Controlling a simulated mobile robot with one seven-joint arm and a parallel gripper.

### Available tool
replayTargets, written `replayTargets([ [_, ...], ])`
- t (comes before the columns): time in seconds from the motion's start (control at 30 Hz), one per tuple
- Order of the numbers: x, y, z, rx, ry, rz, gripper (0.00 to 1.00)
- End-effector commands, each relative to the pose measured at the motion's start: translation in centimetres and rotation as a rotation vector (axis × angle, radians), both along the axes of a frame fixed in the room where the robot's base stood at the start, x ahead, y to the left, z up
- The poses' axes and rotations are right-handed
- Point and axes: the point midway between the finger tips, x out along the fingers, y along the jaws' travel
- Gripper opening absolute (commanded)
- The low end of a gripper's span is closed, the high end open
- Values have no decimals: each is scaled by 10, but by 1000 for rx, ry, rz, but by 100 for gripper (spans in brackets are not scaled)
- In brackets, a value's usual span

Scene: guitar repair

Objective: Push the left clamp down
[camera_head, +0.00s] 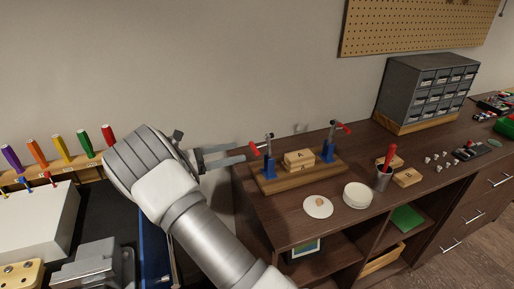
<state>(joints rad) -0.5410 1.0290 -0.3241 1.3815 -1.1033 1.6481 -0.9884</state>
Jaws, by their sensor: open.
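The left clamp (268,160) stands on the left end of a wooden board (290,179) on the dark bench. It has a blue base and a red-tipped handle that points out to the left. The right clamp (329,146) on the same board has a blue base and a red handle tip out to the right. Wooden blocks, the upper one marked A (299,156), are stacked between the clamps. My gripper (244,153) is open, with its two grey fingers pointing right. The fingertips are close to the left clamp's red handle tip; I cannot tell if they touch. Nothing shows between the fingers.
A white disc (318,207), a white round container (357,195) and a cup with a red-handled tool (382,179) stand in front of the board. A grey drawer cabinet (427,90) is at the back right. Coloured screwdrivers (61,149) stand in a rack at left.

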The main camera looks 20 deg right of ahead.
Motion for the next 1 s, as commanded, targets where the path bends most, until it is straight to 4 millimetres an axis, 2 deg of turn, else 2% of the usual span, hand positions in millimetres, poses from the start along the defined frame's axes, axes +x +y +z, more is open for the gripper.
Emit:
replayTargets([
  [0.1,-1,-28,0,0,-1,-4,100],
  [0.33,-2,-65,0,0,-1,-3,100],
  [0.53,-2,-78,0,1,-1,-1,100],
  [0.8,-2,-80,0,1,-1,-1,100],
  [0.87,-2,-80,0,1,-1,-1,91],
  [1.0,-2,-79,0,1,-1,0,66],
])
